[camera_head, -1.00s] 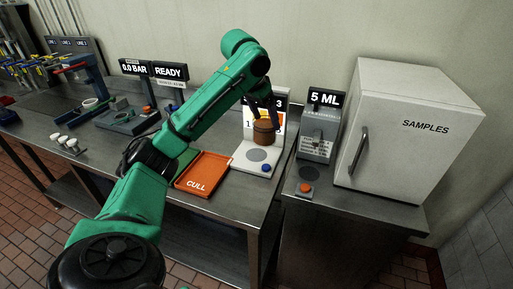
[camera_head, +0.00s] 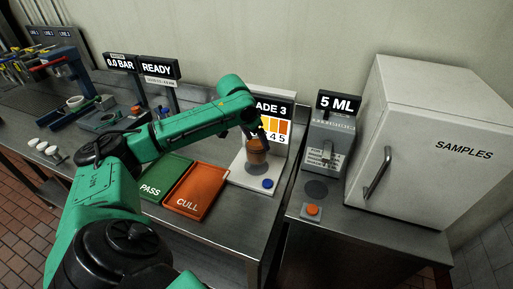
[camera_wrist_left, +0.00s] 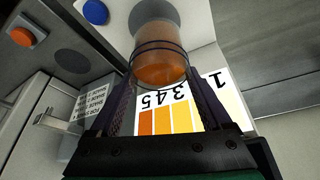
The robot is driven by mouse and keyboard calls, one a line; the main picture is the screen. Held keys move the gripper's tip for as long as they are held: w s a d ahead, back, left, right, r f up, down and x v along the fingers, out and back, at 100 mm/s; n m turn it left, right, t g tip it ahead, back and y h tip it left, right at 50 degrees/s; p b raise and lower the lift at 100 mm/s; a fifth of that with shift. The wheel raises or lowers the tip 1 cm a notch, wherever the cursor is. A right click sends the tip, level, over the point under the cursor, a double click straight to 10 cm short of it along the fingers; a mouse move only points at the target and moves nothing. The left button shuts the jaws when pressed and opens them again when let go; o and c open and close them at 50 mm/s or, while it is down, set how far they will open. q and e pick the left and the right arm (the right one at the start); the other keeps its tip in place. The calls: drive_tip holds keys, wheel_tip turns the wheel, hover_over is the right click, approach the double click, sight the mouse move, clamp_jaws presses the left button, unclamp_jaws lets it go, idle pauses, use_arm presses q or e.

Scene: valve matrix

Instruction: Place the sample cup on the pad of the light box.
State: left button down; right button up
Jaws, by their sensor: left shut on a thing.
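The sample cup (camera_head: 257,152) is a small clear cup with amber-brown contents. My left gripper (camera_head: 258,136) is shut on it, and the cup stands upright over the light box (camera_head: 240,178). In the left wrist view the cup (camera_wrist_left: 160,52) sits between the two dark fingers of the left gripper (camera_wrist_left: 161,82). The light box has a white base, a lit panel with yellow-to-orange colour bars and a blue button (camera_head: 267,184). The grey pad is mostly hidden behind the cup; I cannot tell whether the cup touches it. My right gripper is out of view.
An orange CULL tray (camera_head: 196,190) and a green PASS tray (camera_head: 165,178) lie left of the light box. To its right are a grey 5 ML dispenser (camera_head: 329,148) with an orange button (camera_head: 312,210) and a white SAMPLES cabinet (camera_head: 425,150).

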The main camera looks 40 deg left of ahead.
sight(256, 148)
use_arm(q)
drive_tip(key=f, duration=0.2)
drive_tip(key=shift+s+d+f, duration=0.3)
drive_tip(key=shift+f, duration=0.35)
unclamp_jaws()
drive_tip(key=shift+w+a, duration=0.1)
drive_tip(key=shift+s+r, duration=0.25)
drive_tip(key=shift+r, duration=0.25)
drive_tip(key=b+v, duration=0.1)
drive_tip(key=v, duration=1)
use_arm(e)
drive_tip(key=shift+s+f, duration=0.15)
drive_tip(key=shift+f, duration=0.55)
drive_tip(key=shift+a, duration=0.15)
